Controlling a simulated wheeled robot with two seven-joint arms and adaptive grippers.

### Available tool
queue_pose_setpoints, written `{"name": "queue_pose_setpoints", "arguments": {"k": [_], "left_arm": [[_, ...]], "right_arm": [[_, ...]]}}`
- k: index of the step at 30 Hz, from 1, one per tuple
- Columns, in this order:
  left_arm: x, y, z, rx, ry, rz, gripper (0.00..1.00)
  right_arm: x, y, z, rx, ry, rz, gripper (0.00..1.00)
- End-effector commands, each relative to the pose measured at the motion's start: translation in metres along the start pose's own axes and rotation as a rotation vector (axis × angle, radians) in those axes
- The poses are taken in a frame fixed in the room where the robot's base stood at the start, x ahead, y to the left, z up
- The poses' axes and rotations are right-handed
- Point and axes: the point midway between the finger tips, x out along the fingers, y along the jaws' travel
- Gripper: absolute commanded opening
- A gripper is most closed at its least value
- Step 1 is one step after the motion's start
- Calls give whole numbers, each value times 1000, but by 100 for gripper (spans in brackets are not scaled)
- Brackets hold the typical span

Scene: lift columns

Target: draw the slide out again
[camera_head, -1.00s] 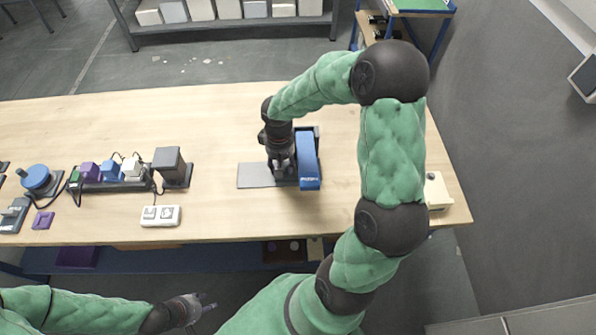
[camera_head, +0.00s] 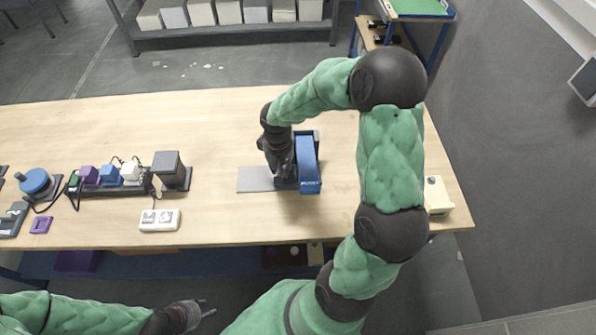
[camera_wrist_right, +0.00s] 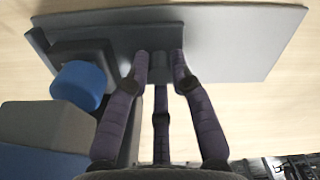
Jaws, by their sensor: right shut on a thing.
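A blue-topped unit (camera_head: 307,160) with a dark frame stands on the bench in the head view, beside a light grey plate (camera_head: 255,179). My right gripper (camera_head: 284,180) points down just left of the blue top. In the right wrist view its fingers (camera_wrist_right: 160,62) are shut around a small dark grey upright piece (camera_wrist_right: 160,73) on a dark flat slide (camera_wrist_right: 105,38). The slide lies along the light grey plate (camera_wrist_right: 245,40). A blue round knob (camera_wrist_right: 80,86) is close to the left of the fingers. My left gripper (camera_head: 207,308) is open and empty, in front of the bench.
A white switch box (camera_head: 159,220), a dark grey block (camera_head: 168,170) and a row of coloured plugs (camera_head: 110,175) with cables stand to the left. A cream box (camera_head: 437,196) is at the right bench end. The bench behind the unit is clear.

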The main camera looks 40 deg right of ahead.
Motion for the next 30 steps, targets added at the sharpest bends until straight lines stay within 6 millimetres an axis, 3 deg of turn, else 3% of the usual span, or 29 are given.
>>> {"name": "queue_pose_setpoints", "arguments": {"k": [30], "left_arm": [[6,-2,0,0,0,0,40]], "right_arm": [[1,-47,-26,-2,-1,-1,2]]}}
